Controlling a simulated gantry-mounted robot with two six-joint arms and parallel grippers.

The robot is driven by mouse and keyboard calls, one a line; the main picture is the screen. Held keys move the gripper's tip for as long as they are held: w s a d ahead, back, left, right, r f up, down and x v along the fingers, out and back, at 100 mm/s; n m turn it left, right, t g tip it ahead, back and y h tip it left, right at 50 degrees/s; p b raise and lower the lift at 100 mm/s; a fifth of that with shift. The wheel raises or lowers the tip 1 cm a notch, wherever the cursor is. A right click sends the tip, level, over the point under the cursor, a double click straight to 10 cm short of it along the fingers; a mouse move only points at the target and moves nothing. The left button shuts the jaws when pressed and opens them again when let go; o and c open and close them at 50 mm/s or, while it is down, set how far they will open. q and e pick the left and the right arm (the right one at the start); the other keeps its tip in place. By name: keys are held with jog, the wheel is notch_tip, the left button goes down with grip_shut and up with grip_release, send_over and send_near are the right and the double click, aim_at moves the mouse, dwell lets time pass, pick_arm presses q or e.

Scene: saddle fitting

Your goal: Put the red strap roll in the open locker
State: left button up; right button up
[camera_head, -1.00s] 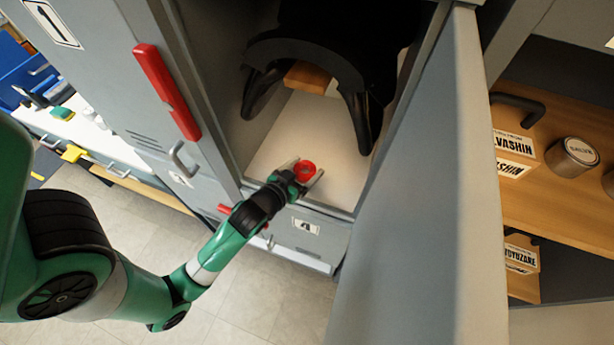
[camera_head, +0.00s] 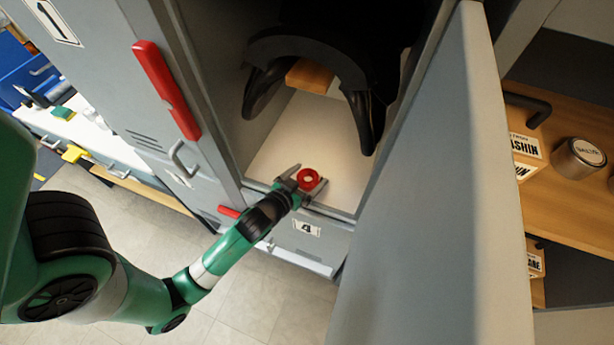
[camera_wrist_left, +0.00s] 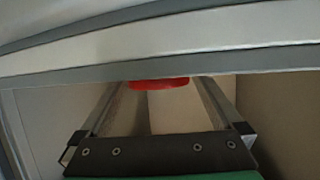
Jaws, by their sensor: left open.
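The red strap roll (camera_head: 309,179) sits on the floor of the open locker (camera_head: 331,137), just inside its front edge. My left gripper (camera_head: 307,184) is open at the locker's front edge, with its fingers on either side of the roll. In the left wrist view the roll (camera_wrist_left: 160,84) shows as a red strip between the far ends of the fingers, partly hidden by a grey metal edge. I cannot tell whether the fingers touch it. My right gripper is not in view.
A black saddle (camera_head: 310,60) hangs above the locker floor. The locker door (camera_head: 430,190) stands open on the right. A closed locker with a red handle (camera_head: 166,90) is on the left. Shelves with boxes and a tin (camera_head: 577,157) are at the right.

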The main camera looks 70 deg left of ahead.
pick_arm(q)
jog(key=shift+r, duration=0.25)
jog(key=v, duration=1.2)
jog(key=shift+f, duration=0.15)
